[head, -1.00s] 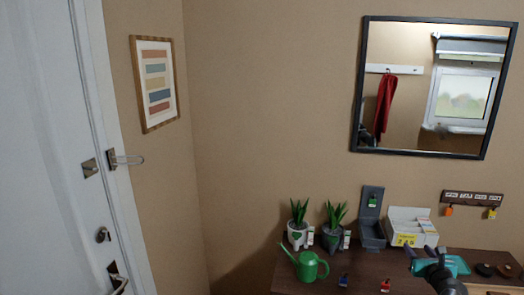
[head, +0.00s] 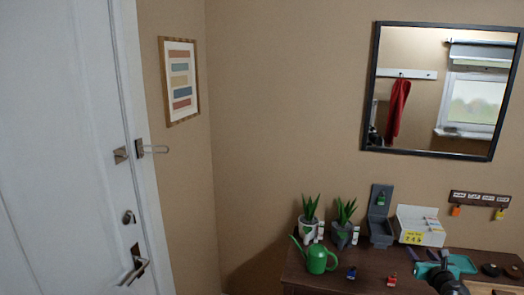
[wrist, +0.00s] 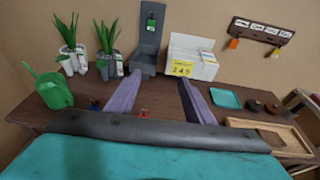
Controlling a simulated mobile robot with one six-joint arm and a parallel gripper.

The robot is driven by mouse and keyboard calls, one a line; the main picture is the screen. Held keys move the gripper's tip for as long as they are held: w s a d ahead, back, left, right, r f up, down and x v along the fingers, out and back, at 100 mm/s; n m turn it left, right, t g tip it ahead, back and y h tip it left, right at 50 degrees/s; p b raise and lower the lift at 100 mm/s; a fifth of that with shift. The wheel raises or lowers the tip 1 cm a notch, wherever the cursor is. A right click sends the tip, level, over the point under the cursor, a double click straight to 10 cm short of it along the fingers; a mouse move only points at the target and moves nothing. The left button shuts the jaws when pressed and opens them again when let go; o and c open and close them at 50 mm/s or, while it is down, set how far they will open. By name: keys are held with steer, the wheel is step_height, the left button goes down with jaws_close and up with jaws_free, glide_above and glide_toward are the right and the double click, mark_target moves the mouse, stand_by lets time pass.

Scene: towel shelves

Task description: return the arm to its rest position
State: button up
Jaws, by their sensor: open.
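My gripper (head: 433,264) shows at the lower right of the head view, over the dark wooden table (head: 335,284). In the wrist view its two grey-purple fingers (wrist: 157,84) are spread apart, with nothing between them. The fingers point toward the back of the table, where a grey stand (wrist: 147,50) and a white box with a yellow label (wrist: 192,58) stand beyond the tips. Most of my arm is outside the head view.
A green watering can (head: 317,258) and two potted plants (head: 309,219) stand on the left of the table. A teal tray (wrist: 226,98) and a wooden tray (wrist: 268,130) lie on the right. A key rack (head: 479,199) hangs above. Small blue and red items lie near the front.

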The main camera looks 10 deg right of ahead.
steer(key=w+a+f+n+g+y+b, duration=0.1)
steer(key=w+a+f+n+y+b, duration=0.15)
steer(key=a+f, duration=0.8)
steer(key=w+a+f+n+g+y+b, duration=0.1)
steer(key=w+a+f+y+b, duration=0.2)
steer(key=a+f, duration=0.7)
steer(key=s+a+f+n+g+y+b, duration=0.1)
steer(key=s+a+f+n+g+y, duration=0.2)
steer(key=a+f, duration=0.7)
steer(key=s+a+f+n+g+b, duration=0.1)
steer(key=s+a+f+n+g, duration=0.15)
steer(key=a+f+n, duration=0.5)
steer(key=s+a+f+n+g+b, duration=0.25)
steer(key=s+a+f+n, duration=0.25)
steer(key=s+a+f, duration=0.35)
steer(key=s+a+f+n+g+b, duration=0.1)
steer(key=s+a+f+n+g, duration=0.4)
steer(key=s+f, duration=0.55)
steer(key=s+d+n+g+h, duration=0.2)
steer(key=s+d+n, duration=0.1)
steer(key=s+n, duration=0.5)
steer(key=s+d+n+g+h, duration=0.2)
steer(key=s+d+n+g, duration=0.1)
steer(key=s+n, duration=0.4)
steer(key=shift+s+r+n, duration=0.15)
steer(key=shift+s+n, duration=0.25)
steer(key=shift+s, duration=0.15)
